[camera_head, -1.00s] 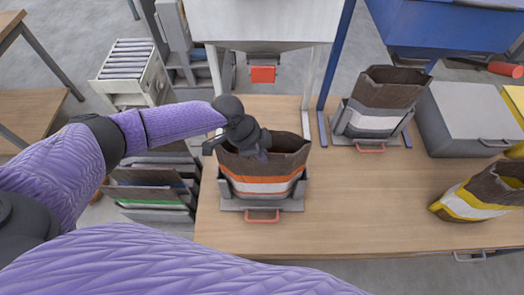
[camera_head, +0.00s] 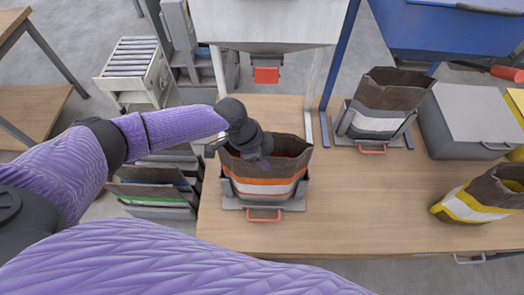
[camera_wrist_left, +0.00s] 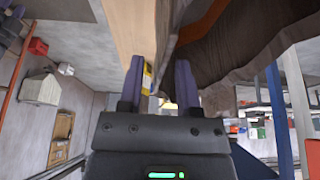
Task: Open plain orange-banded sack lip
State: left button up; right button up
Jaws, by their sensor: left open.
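The brown sack with an orange and white band (camera_head: 265,187) stands upright in a grey holder (camera_head: 292,205) on the wooden table. Its mouth faces up and shows a gap at the right side, with dark inside. My left gripper (camera_head: 262,160) is at the left part of the sack's mouth, its fingers pointing down and partly hidden by the wrist. In the left wrist view, the two fingers (camera_wrist_left: 160,85) are apart, with brown sack material (camera_wrist_left: 235,55) beside and behind the right one. I cannot tell whether they touch it. My right gripper is not in view.
A hopper (camera_head: 265,22) with a red outlet flap (camera_head: 266,75) hangs behind the sack. The table's front middle (camera_head: 370,215) is clear.

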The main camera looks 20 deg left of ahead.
pick_arm(q)
jog(key=v, duration=0.9)
jog(key=shift+a+r+p, duration=0.2)
jog(key=shift+r+p, duration=0.05)
jog(key=shift+p, duration=0.1)
jog(key=shift+f, duration=0.1)
jog(key=d+f+y+b, duration=0.1)
jog(key=b, duration=0.1)
jog(key=w+d+y+b, duration=0.1)
jog(key=d+b, duration=0.1)
jog(key=b, duration=0.1)
jog(key=d+f+g+y+b, duration=0.1)
jog(key=b, duration=0.2)
jog(key=shift+w+d+f, duration=0.25)
jog(key=shift+d+f, duration=0.05)
jog(key=shift+d, duration=0.1)
jog(key=shift+d+r+y, duration=0.15)
jog(key=shift+d+y, duration=0.15)
jog(key=shift+y, duration=0.3)
jog(key=f, duration=0.4)
jog(key=f+b, duration=0.1)
jog(key=f, duration=0.4)
jog(key=shift+s+a, duration=0.1)
jog(key=shift+a, duration=0.15)
jog(key=shift+r, duration=0.1)
grip_shut()
